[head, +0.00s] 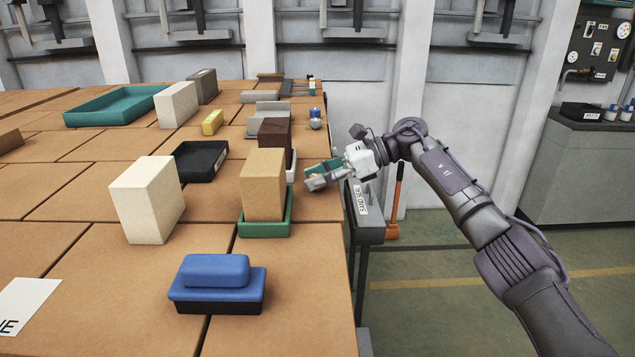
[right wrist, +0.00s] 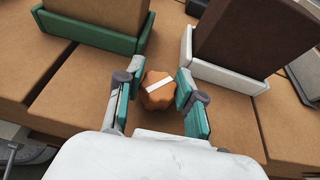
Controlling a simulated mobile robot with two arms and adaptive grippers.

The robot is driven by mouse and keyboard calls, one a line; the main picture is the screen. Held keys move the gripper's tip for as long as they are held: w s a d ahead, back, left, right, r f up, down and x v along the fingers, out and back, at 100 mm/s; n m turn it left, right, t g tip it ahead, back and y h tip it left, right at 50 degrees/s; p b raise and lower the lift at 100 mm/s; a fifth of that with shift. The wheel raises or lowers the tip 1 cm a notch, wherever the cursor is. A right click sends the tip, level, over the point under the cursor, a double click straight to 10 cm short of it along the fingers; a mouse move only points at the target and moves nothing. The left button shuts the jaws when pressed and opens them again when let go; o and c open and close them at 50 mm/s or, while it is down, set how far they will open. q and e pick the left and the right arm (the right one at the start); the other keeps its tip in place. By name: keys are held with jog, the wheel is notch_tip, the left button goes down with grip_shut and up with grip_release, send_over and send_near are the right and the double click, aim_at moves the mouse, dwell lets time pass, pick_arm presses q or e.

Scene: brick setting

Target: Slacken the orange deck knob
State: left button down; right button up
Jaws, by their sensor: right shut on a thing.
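The orange deck knob (right wrist: 155,96) has a faceted edge and a white stripe across its top. It shows between the fingers of my right gripper (right wrist: 158,88) in the right wrist view, low on the wooden deck. The right gripper is shut on the knob, with one teal-padded finger on each side. In the head view my right gripper (head: 312,179) is at the deck's right edge, just right of the tan block, and the knob is hidden there. My left gripper is not in view.
A tan block (head: 263,180) in a green tray (head: 262,229) and a dark brown block (head: 274,132) in a white tray (right wrist: 230,76) stand close to the knob. A blue-topped block (head: 216,272) lies nearer. The wooden deck (head: 310,290) is clear at front right.

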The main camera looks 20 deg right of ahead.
jog(key=shift+f+n+g, duration=0.1)
jog(key=shift+n+g, duration=0.6)
jog(key=shift+g, duration=0.1)
jog(key=o, duration=1.2)
jog(key=shift+c, duration=0.2)
jog(key=shift+d, duration=0.1)
jog(key=v, duration=0.7)
jog(key=shift+d, duration=0.15)
